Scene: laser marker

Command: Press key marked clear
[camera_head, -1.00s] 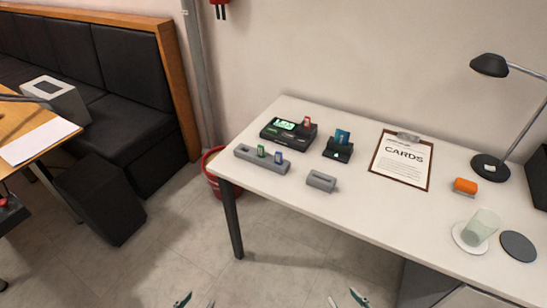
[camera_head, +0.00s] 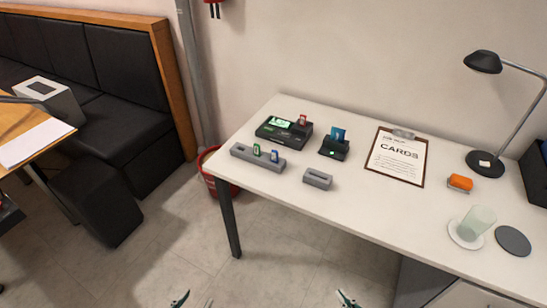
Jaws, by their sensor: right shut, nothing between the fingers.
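A dark device (camera_head: 270,136) with a lit green screen (camera_head: 281,123) stands at the table's left back; a red-topped piece (camera_head: 302,119) stands in its right side. Small keys show on its front, but no label on them can be read, so I cannot pick out the clear key. My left gripper (camera_head: 194,301) shows only its fingertips at the bottom edge, apart and empty. My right gripper (camera_head: 345,299) is at the bottom edge, shut and empty. Both are well in front of the table, away from the device.
A grey rack (camera_head: 244,154) with green and blue pieces and a small grey block (camera_head: 318,179) lie in front of the device. A dark holder (camera_head: 333,152) with a blue card stands right of it. A clipboard (camera_head: 398,157), glass (camera_head: 477,222) and lamp (camera_head: 484,62) are farther right.

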